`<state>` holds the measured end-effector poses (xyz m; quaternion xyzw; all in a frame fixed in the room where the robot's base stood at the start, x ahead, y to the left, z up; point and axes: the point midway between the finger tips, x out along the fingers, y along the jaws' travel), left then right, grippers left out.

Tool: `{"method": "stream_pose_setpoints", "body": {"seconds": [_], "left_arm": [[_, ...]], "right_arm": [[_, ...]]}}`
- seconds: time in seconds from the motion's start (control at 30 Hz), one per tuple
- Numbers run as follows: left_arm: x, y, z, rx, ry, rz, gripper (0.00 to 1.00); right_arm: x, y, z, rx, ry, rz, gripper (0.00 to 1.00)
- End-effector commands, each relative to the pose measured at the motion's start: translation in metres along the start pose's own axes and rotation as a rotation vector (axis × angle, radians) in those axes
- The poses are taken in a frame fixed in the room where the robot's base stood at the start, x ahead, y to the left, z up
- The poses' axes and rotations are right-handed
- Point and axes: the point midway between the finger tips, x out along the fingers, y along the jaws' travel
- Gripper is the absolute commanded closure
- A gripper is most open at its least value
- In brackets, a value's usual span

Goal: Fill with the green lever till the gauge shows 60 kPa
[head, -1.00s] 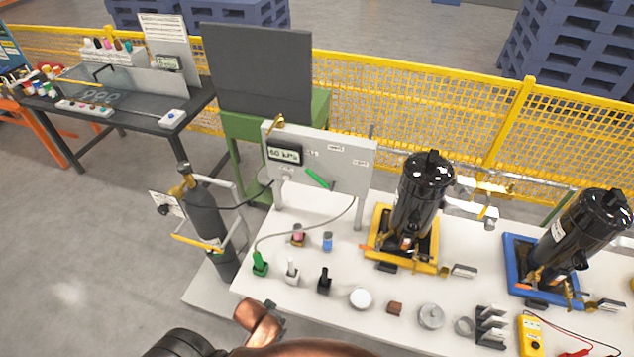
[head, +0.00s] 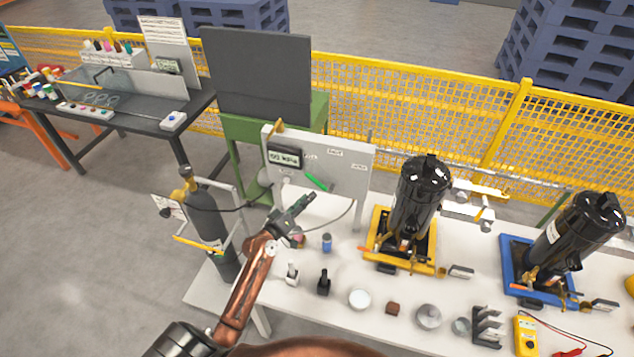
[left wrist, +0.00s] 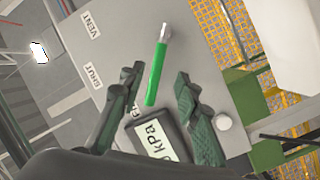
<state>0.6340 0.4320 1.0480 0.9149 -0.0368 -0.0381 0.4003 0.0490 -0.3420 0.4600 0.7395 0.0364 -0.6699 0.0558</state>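The green lever (head: 317,182) is on the grey upright panel (head: 348,172), its handle slanting up and left. In the left wrist view the green lever (left wrist: 156,75) lies between my open fingers, with no clear contact. The gauge (head: 286,157) sits at the panel's upper left; its kPa unit reads, but its digits are too blurred to be sure. The gauge (left wrist: 157,134) is partly hidden in the wrist view. My left gripper (head: 308,202) is open and empty in front of the panel, just below the lever. My right gripper is not in view.
A gas cylinder (head: 207,215) stands left of the white table (head: 330,312). Small fittings and a blue part (head: 327,242) stand below the panel. Black canisters in a yellow frame (head: 374,240) and a blue frame (head: 513,262) are to the right.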

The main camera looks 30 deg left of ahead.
Motion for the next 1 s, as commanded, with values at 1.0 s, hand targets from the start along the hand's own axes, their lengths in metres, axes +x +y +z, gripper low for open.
{"method": "stream_pose_setpoints", "body": {"seconds": [1.0], "left_arm": [[0.084,0.000,-0.019,-0.038,0.048,0.009,0.71]], "right_arm": [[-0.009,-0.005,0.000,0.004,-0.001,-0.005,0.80]]}}
